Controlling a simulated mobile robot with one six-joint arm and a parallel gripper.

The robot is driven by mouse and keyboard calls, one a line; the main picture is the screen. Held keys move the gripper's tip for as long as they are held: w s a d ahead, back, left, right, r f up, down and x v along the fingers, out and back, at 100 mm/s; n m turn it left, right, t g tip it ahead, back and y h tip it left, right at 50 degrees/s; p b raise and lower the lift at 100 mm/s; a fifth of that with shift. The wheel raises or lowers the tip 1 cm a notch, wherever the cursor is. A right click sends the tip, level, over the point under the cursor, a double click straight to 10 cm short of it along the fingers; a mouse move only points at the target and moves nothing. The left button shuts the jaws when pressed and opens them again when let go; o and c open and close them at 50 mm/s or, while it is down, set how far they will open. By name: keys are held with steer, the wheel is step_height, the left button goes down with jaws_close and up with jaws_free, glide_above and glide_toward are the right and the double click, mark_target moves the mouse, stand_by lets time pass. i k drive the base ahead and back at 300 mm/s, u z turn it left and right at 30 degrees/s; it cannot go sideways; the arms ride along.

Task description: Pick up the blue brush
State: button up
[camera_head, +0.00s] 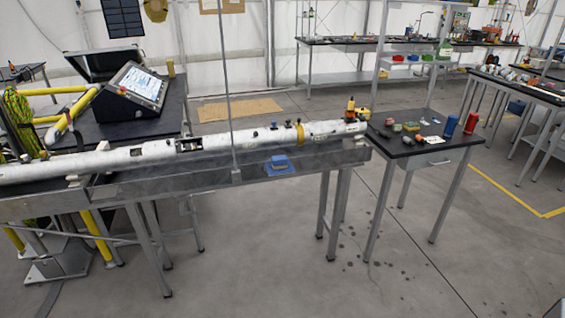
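A small blue object with a tan part (280,163), possibly the blue brush, sits on the long grey metal bench (215,178), at its right half and in front of a long white tube. It is too small to make out bristles or a handle. My gripper is not in view.
The long white tube (110,160) lies along the bench, with a thin upright pole (229,90) left of the blue object. The front floor is clear.

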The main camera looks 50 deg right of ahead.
mark_target(279, 161)
steer(key=u, duration=0.05)
steer(key=i, duration=1)
steer(key=z, duration=0.05)
